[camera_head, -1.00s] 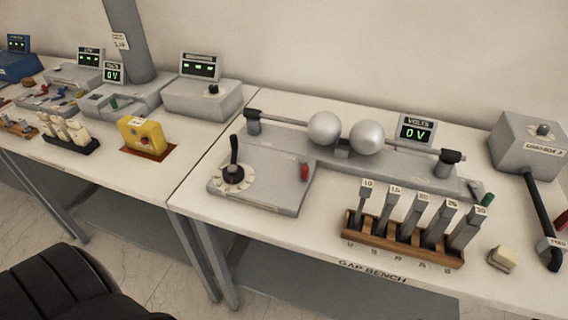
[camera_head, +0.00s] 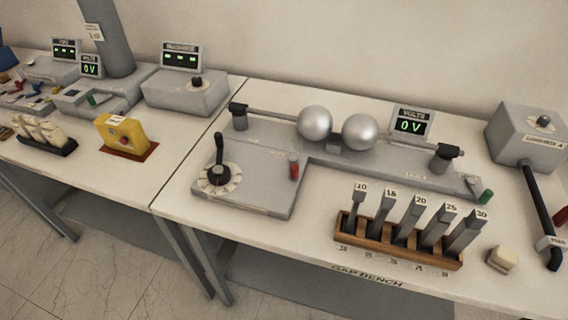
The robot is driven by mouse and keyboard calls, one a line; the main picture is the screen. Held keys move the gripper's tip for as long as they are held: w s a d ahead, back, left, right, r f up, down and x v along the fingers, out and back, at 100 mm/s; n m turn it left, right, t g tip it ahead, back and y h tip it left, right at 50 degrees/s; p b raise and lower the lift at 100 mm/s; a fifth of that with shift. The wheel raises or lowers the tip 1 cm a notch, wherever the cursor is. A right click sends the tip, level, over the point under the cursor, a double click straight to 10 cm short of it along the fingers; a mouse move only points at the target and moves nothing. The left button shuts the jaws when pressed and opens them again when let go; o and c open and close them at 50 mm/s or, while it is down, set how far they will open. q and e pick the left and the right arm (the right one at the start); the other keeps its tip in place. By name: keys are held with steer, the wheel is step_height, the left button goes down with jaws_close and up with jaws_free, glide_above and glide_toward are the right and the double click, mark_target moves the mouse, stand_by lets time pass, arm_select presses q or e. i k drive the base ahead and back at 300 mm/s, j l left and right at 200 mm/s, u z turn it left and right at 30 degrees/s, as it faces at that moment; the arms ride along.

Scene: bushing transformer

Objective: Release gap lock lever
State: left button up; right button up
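The gap bench carries a grey sphere-gap apparatus (camera_head: 250,195) with two silver spheres, the left one (camera_head: 314,122) and the right one (camera_head: 360,132), close together on a horizontal rod. A black-handled lever (camera_head: 219,150) stands nearly upright on a round white dial (camera_head: 218,179) at its left front. A small red lever (camera_head: 294,169) stands upright to the right of the dial. A green-tipped lever (camera_head: 486,196) is at the right end of the apparatus. I cannot tell which of these is the gap lock lever. Neither gripper is in view.
A wooden rack (camera_head: 397,245) of several gauge blocks marked 10 to 30 stands in front. A volts display (camera_head: 410,123) reads 0 V. A grey box with a black cable (camera_head: 529,136) is at right, a cream block (camera_head: 502,260) near the front edge, and a yellow device (camera_head: 122,134) on the left table.

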mark_target(295, 168)
steer(key=k+l, duration=0.1)
steer(key=l, duration=0.25)
steer(key=k+l+u, duration=0.1)
steer(key=l, duration=0.25)
steer(key=k+l, duration=0.15)
steer(key=l, duration=0.2)
steer(key=k+l, duration=0.1)
steer(key=l, duration=0.25)
steer(key=u, duration=0.05)
